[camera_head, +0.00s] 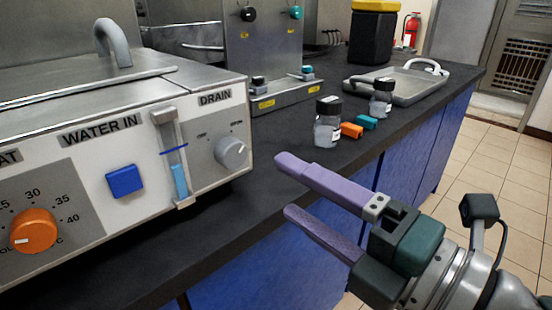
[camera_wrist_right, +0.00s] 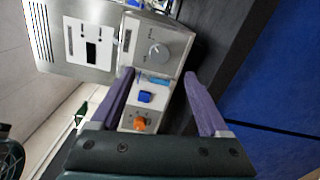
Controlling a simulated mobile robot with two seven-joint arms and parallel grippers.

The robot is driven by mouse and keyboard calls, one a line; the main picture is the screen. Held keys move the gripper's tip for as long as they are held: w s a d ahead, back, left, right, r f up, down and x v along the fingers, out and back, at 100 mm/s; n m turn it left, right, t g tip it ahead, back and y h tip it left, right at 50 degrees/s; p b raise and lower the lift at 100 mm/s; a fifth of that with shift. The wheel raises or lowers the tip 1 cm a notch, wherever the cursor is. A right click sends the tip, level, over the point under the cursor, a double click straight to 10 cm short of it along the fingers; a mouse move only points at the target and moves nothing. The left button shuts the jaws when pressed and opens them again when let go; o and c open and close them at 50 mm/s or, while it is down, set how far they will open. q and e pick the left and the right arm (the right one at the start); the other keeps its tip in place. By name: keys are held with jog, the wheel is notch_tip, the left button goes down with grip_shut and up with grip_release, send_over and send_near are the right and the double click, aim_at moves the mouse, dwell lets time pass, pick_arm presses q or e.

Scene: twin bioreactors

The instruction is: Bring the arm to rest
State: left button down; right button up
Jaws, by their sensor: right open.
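My right gripper (camera_head: 288,187) has two purple fingers and stands in front of the bench edge, right of the water bath, in the head view. Its fingers are apart with nothing between them. In the right wrist view the gripper (camera_wrist_right: 160,88) is open and the water bath panel shows beyond the fingers. The water bath (camera_head: 115,135) has an orange dial (camera_head: 33,231), a blue button (camera_head: 125,181), a level gauge and a grey drain knob (camera_head: 231,152). The gripper is apart from it. My left gripper is in neither view.
Two dark-capped jars (camera_head: 328,125) stand on the dark bench (camera_head: 275,150), with small orange (camera_head: 352,130) and teal (camera_head: 367,122) blocks beside them. A metal tray (camera_head: 415,85) lies farther back. A steel panel (camera_head: 262,50) stands behind. Tiled floor (camera_head: 500,160) is open at right.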

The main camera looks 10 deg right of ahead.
jog(key=d+r+m+h+p, duration=0.7)
jog(key=d+m+h+p, duration=0.25)
jog(key=m, duration=0.45)
jog(key=s+d+r+m+g+h+p, duration=0.1)
jog(key=s+d+r+m+g+p, duration=0.15)
jog(key=s+m+g+p, duration=1.15)
jog(key=s+r+n+t+p, duration=0.1)
jog(key=s+r+p, duration=0.1)
jog(key=r+p, duration=1.4)
jog(key=s+r+n+t+p, duration=0.1)
jog(key=s+r+t+p, duration=0.1)
jog(key=r+p, duration=1.4)
notch_tip(320, 180, up, 5)
jog(key=shift+s+r+n, duration=0.15)
jog(key=shift+s+n, duration=0.25)
jog(key=shift+s, duration=0.25)
